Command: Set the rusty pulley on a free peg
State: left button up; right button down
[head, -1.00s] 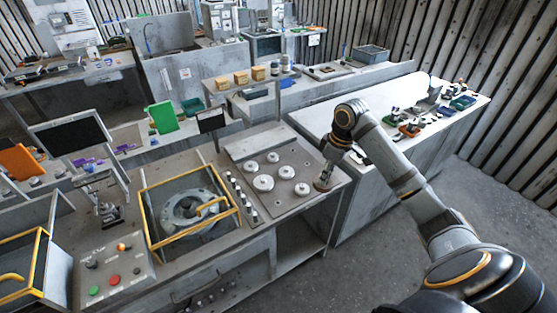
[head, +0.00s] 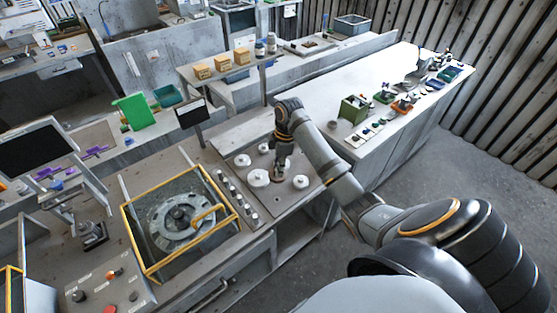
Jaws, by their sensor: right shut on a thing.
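My right gripper (head: 281,174) points down over the grey peg plate on the bench, shut on the rusty pulley. The rusty pulley (head: 277,187) shows as a small brown disc under the fingertips, between two pale pulleys. The peg plate (head: 265,208) carries several pale round pulleys, among them a left one (head: 258,178) and a right one (head: 300,182). The gripper and forearm hide part of the plate. I cannot tell whether the rusty pulley touches the plate or a peg. My left gripper is not in view.
A yellow-framed open guard (head: 146,268) surrounds a round housing (head: 180,216) left of the plate. A row of small knobs (head: 229,186) lies between them. A small dark screen (head: 191,114) stands behind. The white table (head: 350,85) at the right holds small parts and bins.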

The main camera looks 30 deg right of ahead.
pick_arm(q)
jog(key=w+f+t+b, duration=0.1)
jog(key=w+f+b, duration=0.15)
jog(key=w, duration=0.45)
pick_arm(e)
jog(key=f+b, duration=0.2)
jog(key=f, duration=0.2)
jog(key=f+b, duration=0.3)
jog(key=f, duration=0.1)
jog(key=f+b, duration=0.3)
jog(key=f, duration=0.1)
jog(key=shift+w+d, duration=0.1)
jog(key=shift+w, duration=0.25)
jog(key=shift+f+b, duration=0.2)
jog(key=shift+b, duration=0.1)
jog(key=shift+f, duration=0.45)
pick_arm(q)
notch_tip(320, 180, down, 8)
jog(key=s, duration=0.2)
pick_arm(e)
jog(key=shift+f, duration=0.15)
pick_arm(q)
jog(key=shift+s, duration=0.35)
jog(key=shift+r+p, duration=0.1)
jog(key=shift+p, duration=0.2)
